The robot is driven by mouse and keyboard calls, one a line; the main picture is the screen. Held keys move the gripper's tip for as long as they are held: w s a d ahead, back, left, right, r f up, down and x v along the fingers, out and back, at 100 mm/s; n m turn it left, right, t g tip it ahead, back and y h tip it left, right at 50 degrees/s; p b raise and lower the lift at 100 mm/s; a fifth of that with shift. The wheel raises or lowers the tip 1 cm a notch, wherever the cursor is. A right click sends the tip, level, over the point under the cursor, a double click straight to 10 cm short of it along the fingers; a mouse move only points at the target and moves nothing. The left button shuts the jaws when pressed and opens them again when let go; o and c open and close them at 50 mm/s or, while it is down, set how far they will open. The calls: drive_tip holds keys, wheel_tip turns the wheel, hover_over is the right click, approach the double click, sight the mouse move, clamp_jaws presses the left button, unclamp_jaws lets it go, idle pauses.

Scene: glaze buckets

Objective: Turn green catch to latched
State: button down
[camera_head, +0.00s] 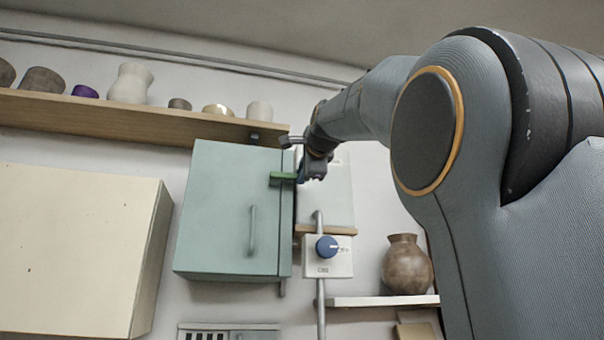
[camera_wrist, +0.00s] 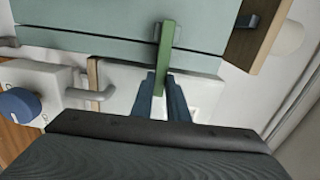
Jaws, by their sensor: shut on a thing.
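The green catch (camera_head: 283,176) is a small bar at the right edge of a pale teal cabinet (camera_head: 220,215), near its top. In the wrist view the catch (camera_wrist: 166,45) lies across the dark seam at the cabinet's edge, one end over the teal face. My gripper (camera_head: 301,174) is at the catch's right end. In the wrist view my gripper's blue fingers (camera_wrist: 163,88) are shut on the catch's near end, one on each side. The fingertips partly hide that end.
A white box with a blue knob (camera_head: 327,247) and a conduit is below right of the cabinet. A shelf (camera_head: 130,118) with several pots runs above. A brown vase (camera_head: 407,265) stands on a lower right shelf. A cream cabinet (camera_head: 75,250) is at left.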

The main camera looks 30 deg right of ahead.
drive_tip(key=shift+f, duration=0.1)
idle(0.5)
drive_tip(key=c, duration=1.7)
unclamp_jaws()
drive_tip(key=b+v, duration=0.3)
drive_tip(key=v, duration=0.4)
drive_tip(key=shift+s+a, duration=0.15)
drive_tip(key=shift+s, duration=0.25)
